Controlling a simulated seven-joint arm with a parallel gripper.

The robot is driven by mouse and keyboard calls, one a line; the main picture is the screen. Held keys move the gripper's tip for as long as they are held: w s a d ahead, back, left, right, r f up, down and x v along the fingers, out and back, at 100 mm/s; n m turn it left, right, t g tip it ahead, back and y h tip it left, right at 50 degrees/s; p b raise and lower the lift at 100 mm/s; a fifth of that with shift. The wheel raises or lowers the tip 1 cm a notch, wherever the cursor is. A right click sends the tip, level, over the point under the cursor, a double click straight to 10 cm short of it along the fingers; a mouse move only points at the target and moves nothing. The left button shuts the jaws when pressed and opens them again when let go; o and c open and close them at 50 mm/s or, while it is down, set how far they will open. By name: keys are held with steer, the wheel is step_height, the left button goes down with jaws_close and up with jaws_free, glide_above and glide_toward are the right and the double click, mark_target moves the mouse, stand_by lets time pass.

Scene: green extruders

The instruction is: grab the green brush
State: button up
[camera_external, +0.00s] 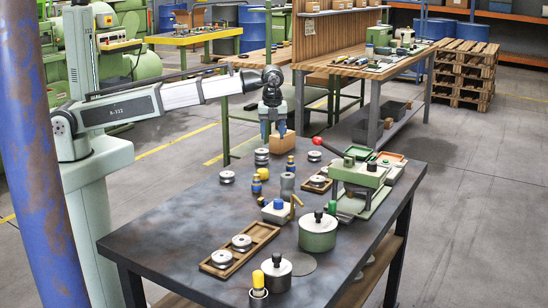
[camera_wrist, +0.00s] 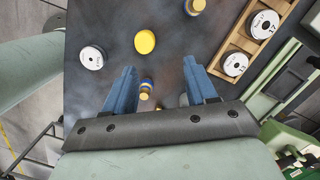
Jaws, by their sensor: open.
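I cannot make out a green brush for certain in either view. A small blue and yellow bottle (camera_wrist: 146,87) shows below, between the fingers in the picture.
A green press-like device (camera_external: 357,172) stands right of my gripper. Round metal weights (camera_external: 227,177), a lidded green pot (camera_external: 318,233) and a wooden tray (camera_external: 218,268) with two weights stand on the table. The table's left front area is clear.

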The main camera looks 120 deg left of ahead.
steer(key=w+d+r+m, duration=0.1)
steer(key=w+d+m, duration=0.1)
steer(key=w+d, duration=0.85)
steer(key=w+d+m, duration=0.1)
steer(key=w+d, duration=0.7)
steer(key=w, duration=0.6)
steer(key=n+t+h, duration=0.1)
steer(key=n, duration=0.4)
glide_above(333, 201)
step_height(333, 201, down, 13)
steer(key=shift+r, duration=0.1)
steer(key=shift+c, duration=0.2)
jaws_close()
